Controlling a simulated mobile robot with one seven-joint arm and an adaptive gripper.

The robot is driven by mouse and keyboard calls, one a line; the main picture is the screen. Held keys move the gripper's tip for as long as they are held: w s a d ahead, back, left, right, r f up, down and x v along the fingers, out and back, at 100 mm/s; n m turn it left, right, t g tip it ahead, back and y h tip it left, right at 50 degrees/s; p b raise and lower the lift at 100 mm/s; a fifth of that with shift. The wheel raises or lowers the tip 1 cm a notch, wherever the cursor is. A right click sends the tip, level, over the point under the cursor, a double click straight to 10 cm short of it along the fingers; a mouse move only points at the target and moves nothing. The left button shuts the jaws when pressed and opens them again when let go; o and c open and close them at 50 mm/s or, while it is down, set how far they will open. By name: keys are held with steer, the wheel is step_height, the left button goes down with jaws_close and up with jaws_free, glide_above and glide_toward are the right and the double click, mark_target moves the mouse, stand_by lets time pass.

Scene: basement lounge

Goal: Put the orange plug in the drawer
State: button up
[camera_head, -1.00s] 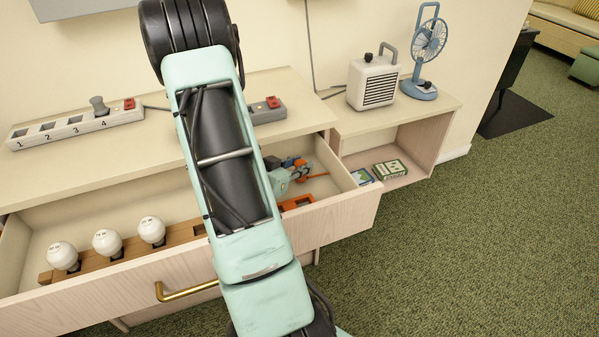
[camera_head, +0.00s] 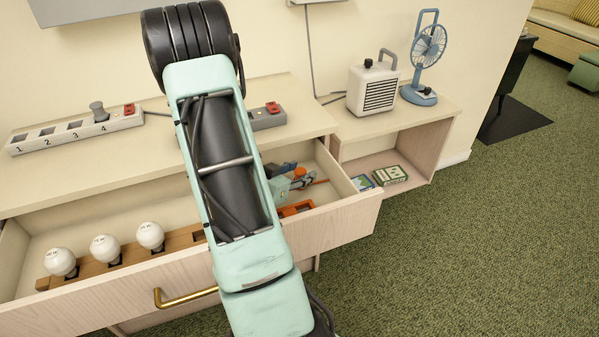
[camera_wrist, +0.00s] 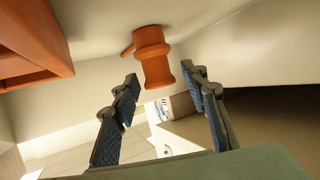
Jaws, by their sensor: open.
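The orange plug (camera_head: 300,172) is inside the right end of the open drawer (camera_head: 345,207), with a thin orange cord end beside it. In the wrist view the plug (camera_wrist: 153,58) is a ribbed orange cylinder against the drawer's pale inside. It is just beyond and between the fingertips of my gripper (camera_wrist: 160,76). The fingers are spread, with a visible gap between them and the plug. In the head view my gripper (camera_head: 294,179) is down in the drawer, partly hidden by my arm.
An orange tray (camera_head: 296,209) lies in the drawer nearby; it also shows in the wrist view (camera_wrist: 32,38). A wooden rack (camera_head: 130,254) holds three white bulbs at the left. A power strip (camera_head: 75,131) lies on the top. A heater (camera_head: 372,86) and fan (camera_head: 428,55) stand right.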

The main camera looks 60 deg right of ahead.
steer(key=p+v, duration=0.2)
steer(key=v, duration=1)
